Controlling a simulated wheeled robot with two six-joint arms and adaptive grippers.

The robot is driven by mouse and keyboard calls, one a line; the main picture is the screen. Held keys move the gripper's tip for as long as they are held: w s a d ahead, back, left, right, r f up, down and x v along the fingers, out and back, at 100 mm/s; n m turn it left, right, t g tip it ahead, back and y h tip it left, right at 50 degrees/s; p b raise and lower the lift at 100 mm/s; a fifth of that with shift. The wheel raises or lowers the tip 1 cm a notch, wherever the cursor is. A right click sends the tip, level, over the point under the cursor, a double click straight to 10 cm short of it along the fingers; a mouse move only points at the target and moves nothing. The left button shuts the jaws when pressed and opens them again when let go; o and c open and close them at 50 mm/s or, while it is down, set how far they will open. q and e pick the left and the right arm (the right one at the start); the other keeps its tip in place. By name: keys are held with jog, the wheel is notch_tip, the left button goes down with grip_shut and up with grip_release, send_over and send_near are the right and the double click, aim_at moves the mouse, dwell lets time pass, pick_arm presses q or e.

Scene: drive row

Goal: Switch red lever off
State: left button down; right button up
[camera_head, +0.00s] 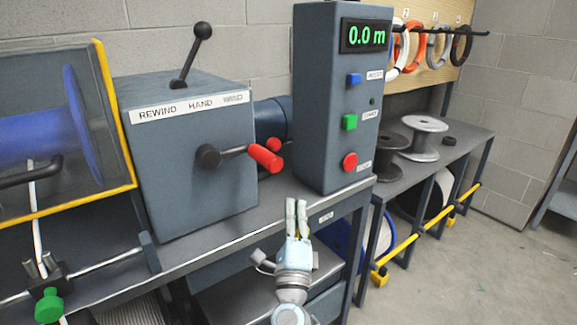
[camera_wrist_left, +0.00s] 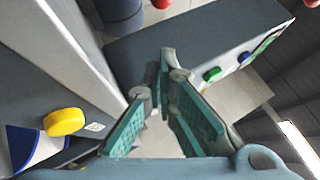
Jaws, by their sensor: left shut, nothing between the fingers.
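The red-handled lever (camera_head: 265,158) is on the front of the grey box labelled REWIND, HAND and WIND (camera_head: 195,185). Its black hub is at the left, and its red grip points right and slightly down. My left gripper (camera_head: 296,207) is shut and empty, with its fingers pointing up. It appears below and right of the red grip, apart from it, in front of the bench edge. My right gripper is out of view.
A black ball-topped lever (camera_head: 192,55) stands on the box. A control column (camera_head: 328,110) reading 0.0 m, with blue, green and red buttons, stands to the right. A smaller red knob (camera_head: 274,144) sits behind the lever. Spools (camera_head: 424,135) are farther right. Floor at right is clear.

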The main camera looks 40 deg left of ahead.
pick_arm(q)
jog(key=x, duration=1)
jog(key=shift+w+f, duration=0.1)
jog(key=shift+w+a+r+p, duration=0.1)
jog(key=shift+a+r+p, duration=0.25)
jog(key=shift+a, duration=0.25)
jog(key=shift+w+a+r+p, duration=0.1)
jog(key=shift+a+r+p, duration=0.15)
jog(key=shift+a, duration=0.3)
jog(key=shift+a+r, duration=0.25)
jog(key=shift+a, duration=0.1)
jog(key=shift+a+r, duration=0.1)
jog(key=shift+a, duration=0.1)
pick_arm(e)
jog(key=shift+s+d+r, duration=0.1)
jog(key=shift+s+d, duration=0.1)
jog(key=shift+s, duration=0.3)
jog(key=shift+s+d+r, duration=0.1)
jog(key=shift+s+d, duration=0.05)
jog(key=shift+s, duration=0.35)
